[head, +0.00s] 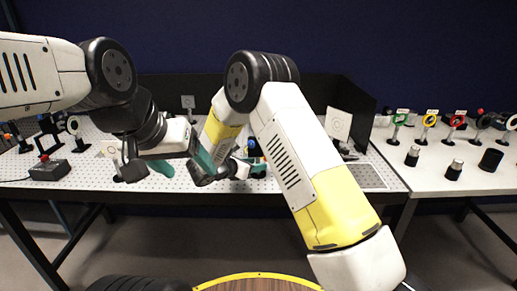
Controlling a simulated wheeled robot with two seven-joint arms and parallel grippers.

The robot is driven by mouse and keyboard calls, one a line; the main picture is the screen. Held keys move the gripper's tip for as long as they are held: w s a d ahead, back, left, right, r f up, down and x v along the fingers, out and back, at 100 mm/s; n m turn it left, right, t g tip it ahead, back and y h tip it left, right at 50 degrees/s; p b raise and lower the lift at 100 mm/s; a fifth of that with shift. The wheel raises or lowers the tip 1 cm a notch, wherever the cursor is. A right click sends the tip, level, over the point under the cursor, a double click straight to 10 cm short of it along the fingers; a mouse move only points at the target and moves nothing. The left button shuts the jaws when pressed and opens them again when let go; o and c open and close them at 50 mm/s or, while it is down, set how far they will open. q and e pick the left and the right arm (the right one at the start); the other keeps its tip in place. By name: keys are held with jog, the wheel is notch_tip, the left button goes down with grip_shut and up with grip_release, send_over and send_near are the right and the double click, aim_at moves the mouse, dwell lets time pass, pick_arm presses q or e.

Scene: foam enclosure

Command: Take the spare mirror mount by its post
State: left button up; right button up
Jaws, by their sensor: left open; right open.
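Several ring-topped mounts on posts stand on the right table, among them a green-ringed one (400,118), a yellow-ringed one (429,121) and a red-ringed one (456,121). A dark mount with a pale round face (73,127) stands at the left of the breadboard. I cannot tell which mount is the spare. My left gripper (184,162) is open over the breadboard, its teal fingers apart. My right gripper (255,169) is open, partly hidden behind my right arm, low over the breadboard's middle. Both grippers are well away from the right table.
The perforated white breadboard (100,178) has black panels (310,92) behind it. Short dark posts (453,170) stand at the front of the right table (430,190).

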jog(key=shift+x, duration=1.1)
grip_shut()
jog(key=shift+r, duration=0.1)
dwell(0.4)
